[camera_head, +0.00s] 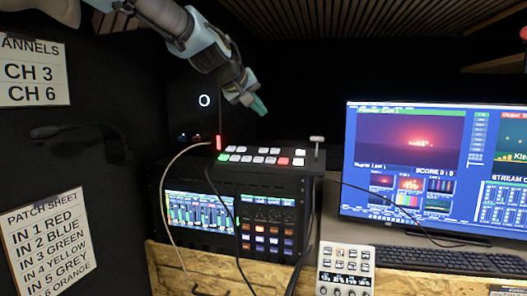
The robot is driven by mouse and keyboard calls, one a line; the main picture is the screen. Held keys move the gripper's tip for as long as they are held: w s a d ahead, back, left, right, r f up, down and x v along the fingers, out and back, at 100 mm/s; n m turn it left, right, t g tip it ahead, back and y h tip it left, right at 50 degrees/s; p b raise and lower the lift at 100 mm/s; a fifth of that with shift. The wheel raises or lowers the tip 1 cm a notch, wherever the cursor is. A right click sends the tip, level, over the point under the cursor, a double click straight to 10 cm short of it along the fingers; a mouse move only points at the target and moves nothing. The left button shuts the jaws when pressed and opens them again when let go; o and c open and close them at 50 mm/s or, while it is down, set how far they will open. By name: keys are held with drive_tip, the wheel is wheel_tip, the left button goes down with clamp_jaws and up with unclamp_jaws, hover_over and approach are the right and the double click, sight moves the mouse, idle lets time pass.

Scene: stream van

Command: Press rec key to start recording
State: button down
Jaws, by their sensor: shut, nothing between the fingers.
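My gripper (259,106) hangs from the top of the picture, shut and empty, in the air above the switcher panel (250,168). It touches nothing that I can see. The panel lies on top of a black rack unit and carries rows of white keys, a green key (223,157), a red key (283,161) and a lever (316,143). The rack front has a lit screen (199,212) and a block of coloured keys (266,240). A pale keypad (345,268) stands on the desk at lower right. Key lettering is too small to read, so I cannot tell which is the rec key.
A large monitor (425,165) and a black keyboard (450,260) take up the right side. A pale cable (163,185) and black cables run around the rack. Signs, including a patch sheet (45,245), are on the dark left wall. The air around my gripper looks clear.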

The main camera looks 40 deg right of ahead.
drive_tip(key=b, duration=0.5)
hover_over(261, 155)
drive_tip(key=shift+f, duration=4.2)
drive_tip(key=shift+f+b, duration=0.4)
drive_tip(key=shift+d+f+b, duration=0.1)
drive_tip(key=shift+f+b, duration=0.2)
drive_tip(key=shift+f, duration=0.1)
drive_tip(key=shift+r, duration=0.15)
drive_tip(key=shift+s+r+p, duration=0.1)
drive_tip(key=shift+r+p, duration=0.35)
drive_tip(key=shift+r, duration=0.2)
drive_tip(key=shift+r, duration=0.1)
drive_tip(key=shift+s+a+r+p, duration=0.1)
drive_tip(key=shift+a+r+p, duration=0.1)
drive_tip(key=shift+r+p, duration=0.45)
drive_tip(key=shift+s+a+r+p, duration=0.1)
drive_tip(key=shift+a+r+p, duration=0.2)
drive_tip(key=shift+r, duration=0.6)
drive_tip(key=shift+s+a+r+p, duration=0.15)
drive_tip(key=shift+r+p, duration=0.35)
drive_tip(key=shift+r, duration=0.3)
